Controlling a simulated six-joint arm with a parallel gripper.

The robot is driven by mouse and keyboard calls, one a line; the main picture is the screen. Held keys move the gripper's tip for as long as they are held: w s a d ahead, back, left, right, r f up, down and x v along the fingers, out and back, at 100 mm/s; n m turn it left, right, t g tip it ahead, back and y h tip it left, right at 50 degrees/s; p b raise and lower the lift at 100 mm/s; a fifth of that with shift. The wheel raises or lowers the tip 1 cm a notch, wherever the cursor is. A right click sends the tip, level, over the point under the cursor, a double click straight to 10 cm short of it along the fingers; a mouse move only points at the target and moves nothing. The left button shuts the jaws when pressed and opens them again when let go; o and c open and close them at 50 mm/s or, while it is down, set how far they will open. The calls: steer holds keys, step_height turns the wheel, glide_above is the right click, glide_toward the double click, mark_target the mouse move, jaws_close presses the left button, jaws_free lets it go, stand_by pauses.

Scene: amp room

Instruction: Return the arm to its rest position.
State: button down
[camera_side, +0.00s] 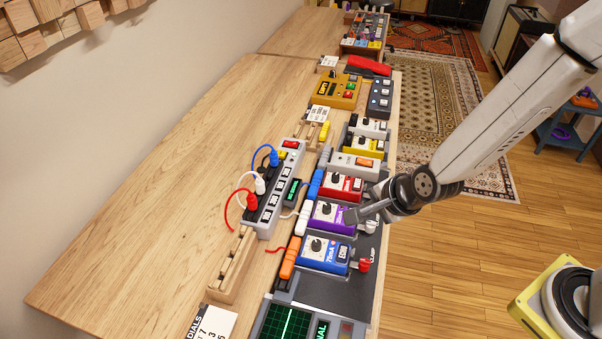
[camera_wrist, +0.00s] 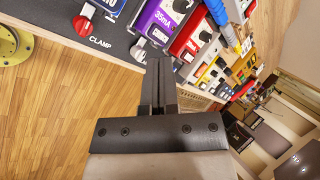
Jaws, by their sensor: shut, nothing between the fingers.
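My gripper (camera_side: 352,215) is shut and empty in the side view, low over the front edge of the pedal row, close to the purple pedal (camera_side: 327,216). In the wrist view its two fingers (camera_wrist: 159,68) are together, pointing at the board's edge. The purple pedal also shows there (camera_wrist: 158,22), just beyond the fingertips. My arm reaches in from the upper right of the side view. I cannot tell whether the fingertips touch anything.
A blue pedal (camera_side: 324,254) and a red pedal (camera_side: 341,186) flank the purple one. A red clamp knob (camera_side: 365,264) stands at the board's edge. A power strip (camera_side: 273,193) with plugs lies behind. Open wood floor (camera_side: 440,265) lies right of the table.

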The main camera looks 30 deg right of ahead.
steer(key=s+d+r+n+g, duration=0.2)
steer(key=s+d+n, duration=0.1)
steer(key=d+n, duration=0.3)
steer(key=s+d+r+n+g+h, duration=0.1)
steer(key=s+d+r+n+g, duration=0.1)
steer(key=d+n, duration=0.5)
steer(key=s+n, duration=0.1)
steer(key=n, duration=0.2)
steer(key=shift+s+d+r+n, duration=0.2)
steer(key=shift+r+n, duration=0.05)
steer(key=shift+n, duration=0.15)
